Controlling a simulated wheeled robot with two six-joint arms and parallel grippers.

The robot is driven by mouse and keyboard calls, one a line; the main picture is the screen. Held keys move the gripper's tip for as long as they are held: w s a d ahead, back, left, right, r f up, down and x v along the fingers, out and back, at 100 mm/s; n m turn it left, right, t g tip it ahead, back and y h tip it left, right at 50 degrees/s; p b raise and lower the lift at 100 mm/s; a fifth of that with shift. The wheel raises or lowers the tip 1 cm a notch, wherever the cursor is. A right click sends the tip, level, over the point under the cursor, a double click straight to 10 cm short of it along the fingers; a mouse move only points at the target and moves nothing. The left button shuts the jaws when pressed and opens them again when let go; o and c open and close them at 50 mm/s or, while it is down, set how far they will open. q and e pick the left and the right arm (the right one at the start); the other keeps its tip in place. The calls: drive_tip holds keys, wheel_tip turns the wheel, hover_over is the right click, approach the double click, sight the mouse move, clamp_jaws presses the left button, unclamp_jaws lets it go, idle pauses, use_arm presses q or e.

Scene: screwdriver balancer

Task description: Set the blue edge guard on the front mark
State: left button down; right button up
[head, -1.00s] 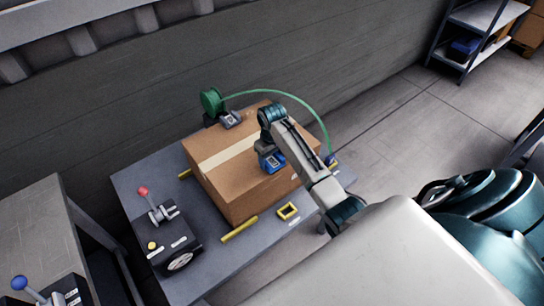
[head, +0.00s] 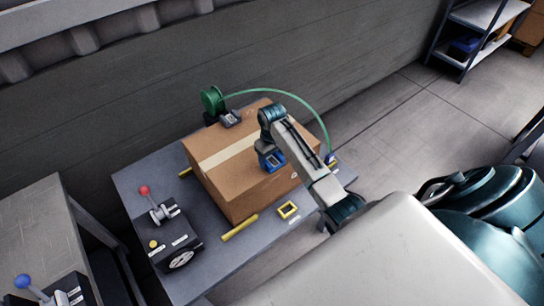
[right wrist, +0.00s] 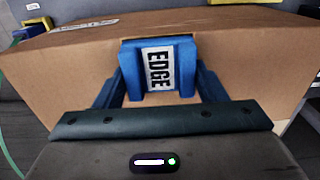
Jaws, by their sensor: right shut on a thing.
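The blue edge guard (head: 272,162) is at the box's top right edge in the head view. In the right wrist view the guard (right wrist: 185,68) shows a white EDGE label facing the camera and overlaps the upper edge of the cardboard box (right wrist: 65,75). My right gripper (right wrist: 158,88) is shut on it, with a finger on each side. In the head view the right gripper (head: 268,150) comes from above, its tips partly hidden. I cannot tell whether the guard touches the box. I cannot make out the front mark for certain. My left gripper is not in view.
The box (head: 238,195) stands on a grey table (head: 215,262). A green reel (head: 211,100) and strap (head: 290,94) arch behind my arm.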

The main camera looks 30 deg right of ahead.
drive_tip(key=o, duration=1.2)
drive_tip(key=shift+c, duration=0.2)
wheel_tip(320, 180, up, 11)
drive_tip(key=b, duration=0.1)
